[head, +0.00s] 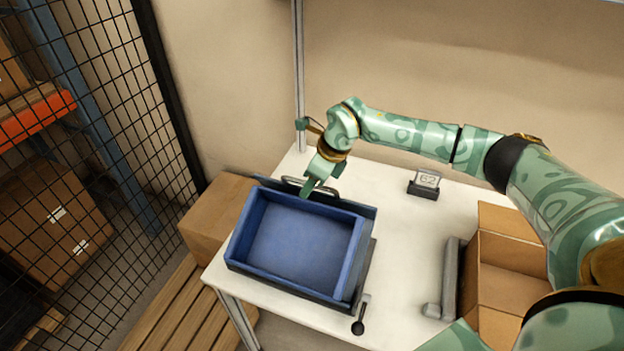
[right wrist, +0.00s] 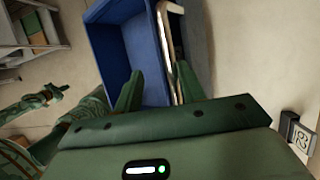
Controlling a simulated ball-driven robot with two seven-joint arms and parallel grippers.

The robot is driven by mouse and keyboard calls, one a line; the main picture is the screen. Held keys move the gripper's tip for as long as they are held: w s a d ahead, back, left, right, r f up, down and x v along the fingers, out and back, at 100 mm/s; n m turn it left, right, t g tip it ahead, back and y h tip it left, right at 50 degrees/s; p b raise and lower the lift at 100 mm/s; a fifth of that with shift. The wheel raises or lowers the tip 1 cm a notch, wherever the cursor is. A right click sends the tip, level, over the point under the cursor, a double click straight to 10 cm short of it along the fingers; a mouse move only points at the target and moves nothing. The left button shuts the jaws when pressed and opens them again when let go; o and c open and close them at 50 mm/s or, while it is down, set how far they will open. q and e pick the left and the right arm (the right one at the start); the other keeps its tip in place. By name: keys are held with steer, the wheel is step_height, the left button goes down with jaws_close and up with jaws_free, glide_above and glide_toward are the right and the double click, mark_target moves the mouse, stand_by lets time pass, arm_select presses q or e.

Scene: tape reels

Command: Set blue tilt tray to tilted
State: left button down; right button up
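The blue tilt tray (head: 300,245) sits on a dark base at the left part of the white table. It is empty and looks about level. A grey bar handle (head: 292,181) runs along its far edge. A lever with a black knob (head: 358,327) is at its front right corner. My right gripper (head: 320,184) is at the tray's far edge, by the handle. In the right wrist view its fingers (right wrist: 158,88) are apart, with the tray's wall and the pale handle bar (right wrist: 168,45) between or just beyond them. Whether they touch is unclear. A green arm end (right wrist: 42,97), apparently my left, shows small.
On the white table (head: 390,205) are a stand marked 62 (head: 426,183), an open cardboard box (head: 510,262) and a grey bracket-like bar (head: 449,280) at the right. A post (head: 299,80) rises behind the tray. A mesh fence (head: 110,90) stands at the left.

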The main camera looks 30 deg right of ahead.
steer(key=shift+w+r, duration=0.1)
steer(key=shift+r, duration=0.1)
steer(key=shift+r, duration=0.15)
steer(key=b+v, duration=0.1)
steer(key=v, duration=1.5)
steer(key=shift+d, duration=0.15)
